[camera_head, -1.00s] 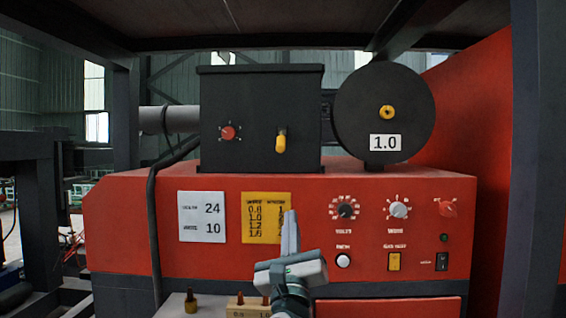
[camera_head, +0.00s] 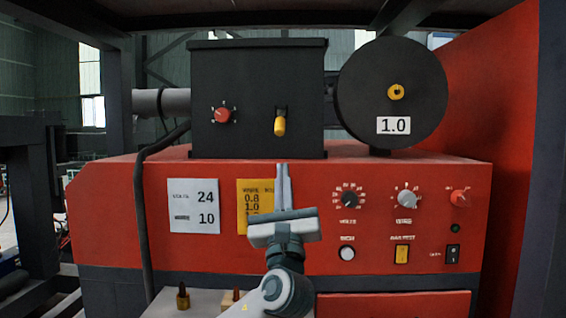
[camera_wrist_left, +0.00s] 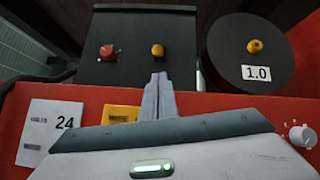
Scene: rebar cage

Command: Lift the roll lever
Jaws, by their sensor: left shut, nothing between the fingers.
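The roll lever (camera_head: 280,124) is a yellow handle hanging down on the front of a black box (camera_head: 235,90) on top of the red machine. In the left wrist view the lever (camera_wrist_left: 157,50) shows as a small yellow knob on the box face. My left gripper (camera_head: 283,166) points up just below the lever, with its fingertips near the bottom edge of the box, apart from the lever. Its fingers are together and empty; they also show in the left wrist view (camera_wrist_left: 158,78). My right gripper is out of view.
A red knob (camera_head: 222,115) sits left of the lever. A black reel marked 1.0 (camera_head: 420,90) stands to the right. The red front panel (camera_head: 330,255) carries a white card (camera_head: 194,206), a yellow card (camera_head: 251,190), dials and switches. A dark hose (camera_head: 144,220) runs down the left.

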